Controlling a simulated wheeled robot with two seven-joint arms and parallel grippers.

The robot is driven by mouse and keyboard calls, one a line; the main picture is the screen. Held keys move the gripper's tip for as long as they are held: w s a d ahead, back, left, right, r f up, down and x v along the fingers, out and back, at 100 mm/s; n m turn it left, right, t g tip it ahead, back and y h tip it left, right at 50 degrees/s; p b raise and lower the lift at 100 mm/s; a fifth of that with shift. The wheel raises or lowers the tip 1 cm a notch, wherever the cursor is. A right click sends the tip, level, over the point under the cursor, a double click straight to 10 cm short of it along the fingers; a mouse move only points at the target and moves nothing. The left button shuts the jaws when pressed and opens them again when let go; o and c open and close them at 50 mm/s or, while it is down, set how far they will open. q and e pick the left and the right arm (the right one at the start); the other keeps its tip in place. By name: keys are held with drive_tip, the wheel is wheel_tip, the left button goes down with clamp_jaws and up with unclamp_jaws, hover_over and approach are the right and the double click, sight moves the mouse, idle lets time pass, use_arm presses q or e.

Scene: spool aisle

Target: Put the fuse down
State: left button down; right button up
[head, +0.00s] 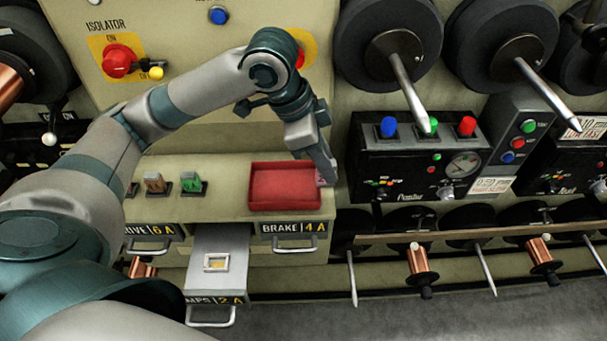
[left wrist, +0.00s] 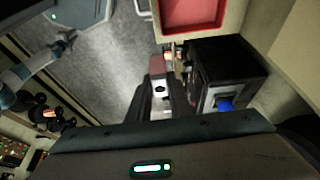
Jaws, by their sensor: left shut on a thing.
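My left gripper (head: 323,168) is shut on a small reddish fuse (left wrist: 161,63), mostly hidden by the fingers in the head view. It hangs at the right edge of the red tray (head: 258,197), near its rim. In the left wrist view the red tray (left wrist: 163,28) lies above and right of the fingers (left wrist: 160,88); the fuse appears outside its rim. I cannot tell whether they touch. My right arm appears small at the left of the left wrist view, its gripper (left wrist: 67,37) too small to read.
Brown (head: 155,183) and green (head: 191,181) fuses stand on the ledge left of the tray. The black control box (head: 400,165) stands close right of my gripper.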

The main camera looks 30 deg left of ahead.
use_arm(q)
drive_tip(key=shift+s, duration=0.2)
drive_tip(key=shift+w+a+f, duration=0.15)
drive_tip(key=shift+a+f, duration=0.1)
drive_tip(key=shift+a, duration=0.2)
drive_tip(key=w+a+f+p, duration=0.2)
drive_tip(key=a+f, duration=0.4)
drive_tip(key=a, duration=0.4)
drive_tip(key=shift+a+f, duration=0.2)
drive_tip(key=shift+a, duration=0.15)
drive_tip(key=shift+f+p, duration=0.75)
drive_tip(key=shift+f, duration=1.3)
